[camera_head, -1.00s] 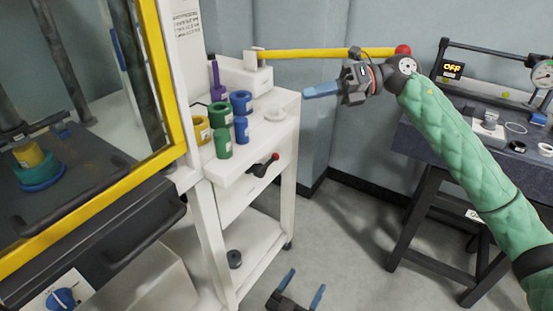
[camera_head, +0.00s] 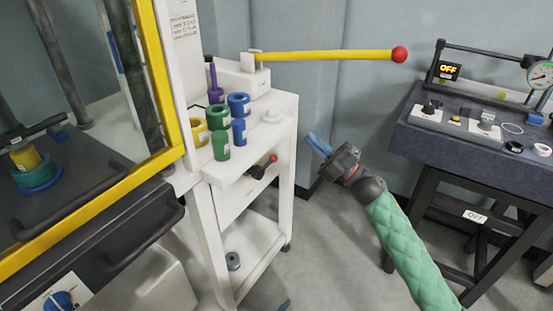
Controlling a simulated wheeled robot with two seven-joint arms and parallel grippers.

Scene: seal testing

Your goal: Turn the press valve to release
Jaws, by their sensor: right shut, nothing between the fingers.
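A blue knob (camera_head: 60,300) sits on a white labelled plate at the bottom left, below the press; it looks like the press valve and is partly cut off by the frame's lower edge. The press's yellow-framed door (camera_head: 160,80) stands above it. My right gripper (camera_head: 318,143) is shut and empty, in free space right of the white cart, far from the knob. Only a blue fingertip of my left gripper (camera_head: 284,305) shows at the bottom edge, so its opening is hidden.
A yellow lever with a red ball end (camera_head: 330,55) reaches out above the white cart (camera_head: 285,110). Coloured rings and cylinders stand on the cart. A dark bench (camera_head: 480,150) with a gauge and an OFF display is at right. Floor between is clear.

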